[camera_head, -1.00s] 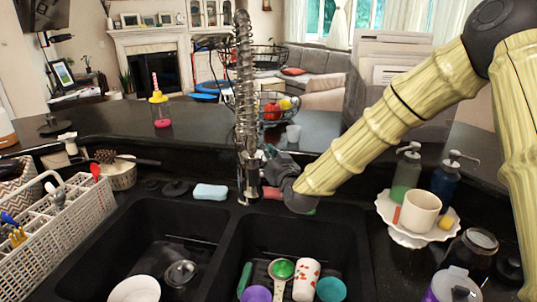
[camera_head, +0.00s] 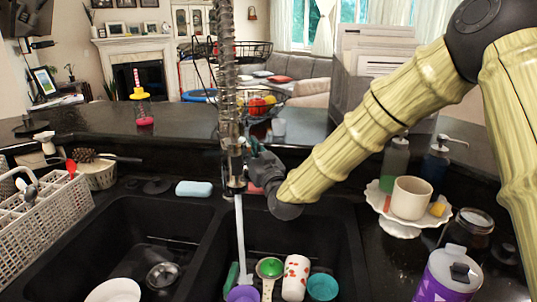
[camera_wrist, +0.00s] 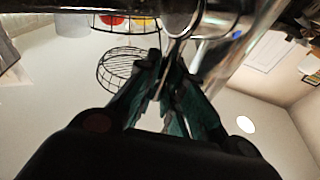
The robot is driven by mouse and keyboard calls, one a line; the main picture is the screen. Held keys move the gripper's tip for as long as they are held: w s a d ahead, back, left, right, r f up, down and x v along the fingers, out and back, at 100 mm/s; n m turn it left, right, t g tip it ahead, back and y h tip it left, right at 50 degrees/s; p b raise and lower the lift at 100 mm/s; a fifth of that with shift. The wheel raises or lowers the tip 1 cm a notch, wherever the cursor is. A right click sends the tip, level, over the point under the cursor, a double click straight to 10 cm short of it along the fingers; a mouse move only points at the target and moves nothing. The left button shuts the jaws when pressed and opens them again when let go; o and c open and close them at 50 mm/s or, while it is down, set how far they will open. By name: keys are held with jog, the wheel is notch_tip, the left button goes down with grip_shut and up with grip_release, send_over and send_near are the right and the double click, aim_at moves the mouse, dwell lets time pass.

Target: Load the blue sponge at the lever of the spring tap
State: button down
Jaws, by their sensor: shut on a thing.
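The blue sponge (camera_head: 194,188) lies flat on the dark rim behind the left basin, apart from my gripper. The spring tap (camera_head: 228,100) stands behind the divider between the basins. My gripper (camera_head: 251,149) is at the tap's right side, beside its spray head. In the wrist view, my gripper (camera_wrist: 172,62) is shut on the tap lever (camera_wrist: 178,26), a thin metal loop at the fingertips. A pale stream of water (camera_head: 240,240) falls from the tap head into the right basin.
The right basin holds a teal bowl (camera_head: 322,287), a spotted cup (camera_head: 296,277) and a green-topped scoop (camera_head: 270,268). A cake stand (camera_head: 400,228) with a mug (camera_head: 411,197) stands at right. A white rack (camera_head: 60,225) stands at left.

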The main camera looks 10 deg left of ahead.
dwell(0.4)
jog(key=c, duration=1.5)
grip_release()
jog(key=shift+d, duration=0.1)
jog(key=shift+s, duration=0.1)
jog(key=v, duration=1.1)
jog(key=shift+s+d+f, duration=0.1)
jog(key=shift+s+d, duration=0.1)
jog(key=shift+s, duration=0.15)
